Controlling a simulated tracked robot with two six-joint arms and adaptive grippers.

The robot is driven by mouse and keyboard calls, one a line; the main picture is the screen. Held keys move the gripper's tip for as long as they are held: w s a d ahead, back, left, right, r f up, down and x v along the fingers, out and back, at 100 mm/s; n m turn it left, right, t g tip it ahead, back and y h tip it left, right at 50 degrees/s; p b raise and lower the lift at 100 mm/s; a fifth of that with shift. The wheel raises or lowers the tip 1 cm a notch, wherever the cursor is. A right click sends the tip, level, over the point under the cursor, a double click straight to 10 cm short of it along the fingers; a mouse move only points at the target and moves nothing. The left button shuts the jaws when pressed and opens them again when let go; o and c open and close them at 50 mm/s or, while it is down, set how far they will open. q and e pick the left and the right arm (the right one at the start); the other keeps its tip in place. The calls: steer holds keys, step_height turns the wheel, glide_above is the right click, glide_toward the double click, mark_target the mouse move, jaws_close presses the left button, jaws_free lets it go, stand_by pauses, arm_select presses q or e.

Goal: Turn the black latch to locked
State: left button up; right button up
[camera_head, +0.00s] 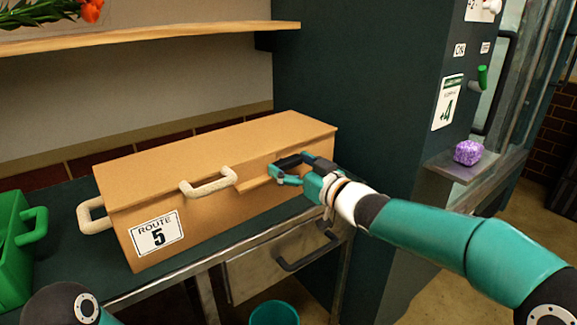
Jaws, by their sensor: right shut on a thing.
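A long tan box (200,165) with a "ROUTE 5" label (156,234) lies closed on the dark green counter. My right gripper (276,172) reaches in from the right to the upper right part of the box's front, just below the lid edge. It is shut on the black latch there. The fingers cover the latch, so I cannot tell its turn angle. My left gripper is not in view.
The box has pale handles on its front (208,187) and left end (92,217). A green container (14,250) stands at left, a teal bucket (274,314) below the counter. A dark cabinet (355,80) rises behind; a purple block (468,153) sits on its ledge.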

steer(key=o, duration=1)
steer(key=shift+d, duration=0.15)
steer(key=v, duration=1.2)
